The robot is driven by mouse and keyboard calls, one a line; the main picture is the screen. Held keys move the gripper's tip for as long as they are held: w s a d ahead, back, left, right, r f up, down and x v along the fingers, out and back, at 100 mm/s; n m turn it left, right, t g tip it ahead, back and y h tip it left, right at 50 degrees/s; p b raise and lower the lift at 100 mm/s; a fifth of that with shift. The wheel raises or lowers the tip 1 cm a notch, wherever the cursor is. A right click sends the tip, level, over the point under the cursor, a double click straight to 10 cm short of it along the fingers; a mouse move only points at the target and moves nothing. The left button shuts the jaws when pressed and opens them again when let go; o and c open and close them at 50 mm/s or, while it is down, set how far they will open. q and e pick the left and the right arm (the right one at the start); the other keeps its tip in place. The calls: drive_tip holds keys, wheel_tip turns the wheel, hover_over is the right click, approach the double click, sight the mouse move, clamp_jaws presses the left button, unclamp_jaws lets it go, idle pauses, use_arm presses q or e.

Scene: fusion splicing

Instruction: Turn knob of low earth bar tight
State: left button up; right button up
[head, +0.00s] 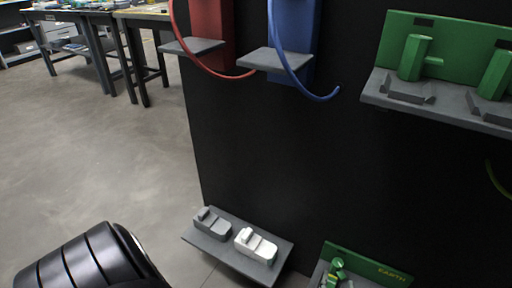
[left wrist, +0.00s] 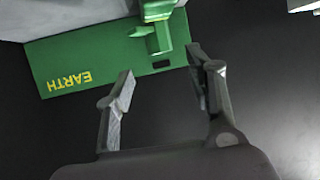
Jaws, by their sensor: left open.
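The low earth bar is a green plate (head: 375,268) marked EARTH at the bottom of the head view, with green fittings, including a knob (head: 337,266), at its left end. In the left wrist view the plate (left wrist: 105,55) appears upside down, with a green post and a knob-like side piece (left wrist: 158,40) at its upper right. My left gripper (left wrist: 160,63) is open, with its two fingers apart just below this piece and nothing seen between them. The fingertips look apart from the knob; the exact depth gap is unclear. My right gripper is not in view.
A dark upright panel (head: 280,150) carries a higher green bar (head: 455,50) with two green knobs, red (head: 210,25) and blue (head: 300,40) units with curved cables, and a grey shelf (head: 255,262) bearing grey and white blocks. Open floor (head: 90,150) lies left; tables stand behind.

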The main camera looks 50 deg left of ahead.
use_arm(q)
drive_tip(key=p+v, duration=0.3)
drive_tip(key=v, duration=0.7)
drive_tip(key=s+a+f+m+g+h+p, duration=0.2)
drive_tip(key=s+a+g+p, duration=0.3)
drive_tip(key=s+p, duration=0.3)
drive_tip(key=s+a+f+m+g+h+p, duration=0.2)
drive_tip(key=s+a+m+g+h+p, duration=0.1)
drive_tip(key=s+p, duration=0.5)
drive_tip(key=shift+s+a+m+g+p, duration=0.4)
drive_tip(key=shift+a+m+g+p, duration=0.65)
drive_tip(key=shift+a+p, duration=0.75)
drive_tip(key=shift+d, duration=0.1)
